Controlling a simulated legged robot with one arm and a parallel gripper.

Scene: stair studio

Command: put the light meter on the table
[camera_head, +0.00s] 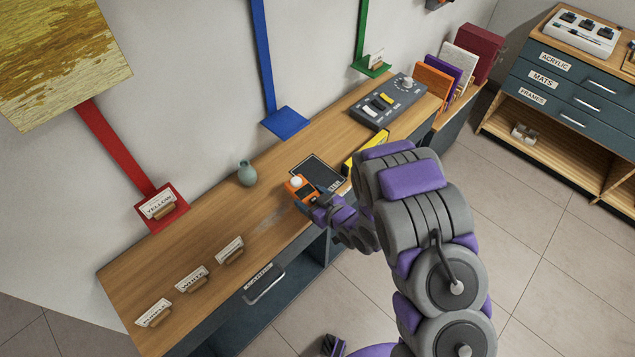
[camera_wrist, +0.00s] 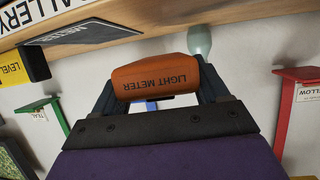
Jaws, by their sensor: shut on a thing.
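The light meter (camera_head: 299,186) is an orange device with a white dome. It is held at the end of my arm, over or beside the wooden table (camera_head: 220,277), near its front edge. In the wrist view the light meter (camera_wrist: 156,79) shows its label "LIGHT METER" between the dark fingers of my gripper (camera_wrist: 157,86). My gripper (camera_head: 313,198) is shut on it. A dark mat (camera_head: 320,172) with a label and white outline lies on the table just behind and right of the meter. Whether the meter touches the table cannot be told.
A teal vase (camera_head: 247,173) stands behind and left of the meter. A yellow level (camera_head: 366,149) lies right of the mat, and a grey control panel (camera_head: 387,102) farther right. Card holders, one marked white (camera_head: 193,279), stand at the left. The table's middle-left is clear.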

